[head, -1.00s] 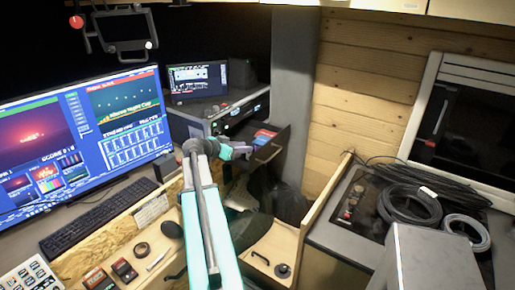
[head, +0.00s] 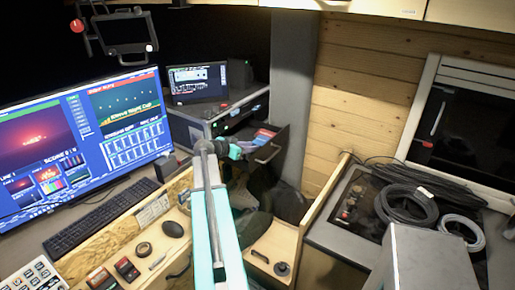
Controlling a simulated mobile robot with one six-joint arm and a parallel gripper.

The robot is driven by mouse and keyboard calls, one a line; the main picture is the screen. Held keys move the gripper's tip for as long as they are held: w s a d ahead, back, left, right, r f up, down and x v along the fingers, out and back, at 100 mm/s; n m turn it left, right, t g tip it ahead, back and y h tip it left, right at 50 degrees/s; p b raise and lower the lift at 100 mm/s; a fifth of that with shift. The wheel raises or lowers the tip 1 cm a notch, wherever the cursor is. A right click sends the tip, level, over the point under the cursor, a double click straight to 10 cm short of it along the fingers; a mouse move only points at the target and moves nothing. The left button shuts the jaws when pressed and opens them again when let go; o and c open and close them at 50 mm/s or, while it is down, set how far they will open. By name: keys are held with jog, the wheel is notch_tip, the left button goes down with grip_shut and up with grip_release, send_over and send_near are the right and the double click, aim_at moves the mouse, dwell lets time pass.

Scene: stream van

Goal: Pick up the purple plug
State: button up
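I cannot make out a purple plug for certain in the head view. My arm reaches up from the bottom middle, and my gripper (head: 243,149) is at its far end, beside an open drawer (head: 268,152). The gripper is small and seen from behind, so its fingers and anything between them are not clear. Small red and blue items (head: 264,136) show in the drawer, just beyond the gripper.
Coiled black cables (head: 408,205) and a grey box (head: 430,262) are at the right. A wooden panel (head: 322,205) stands between the drawer and the right counter.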

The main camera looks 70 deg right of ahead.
jog(key=shift+p+x, duration=0.5)
jog(key=shift+x, duration=0.85)
jog(key=shift+r, duration=0.1)
jog(key=shift+c, duration=0.4)
grip_shut()
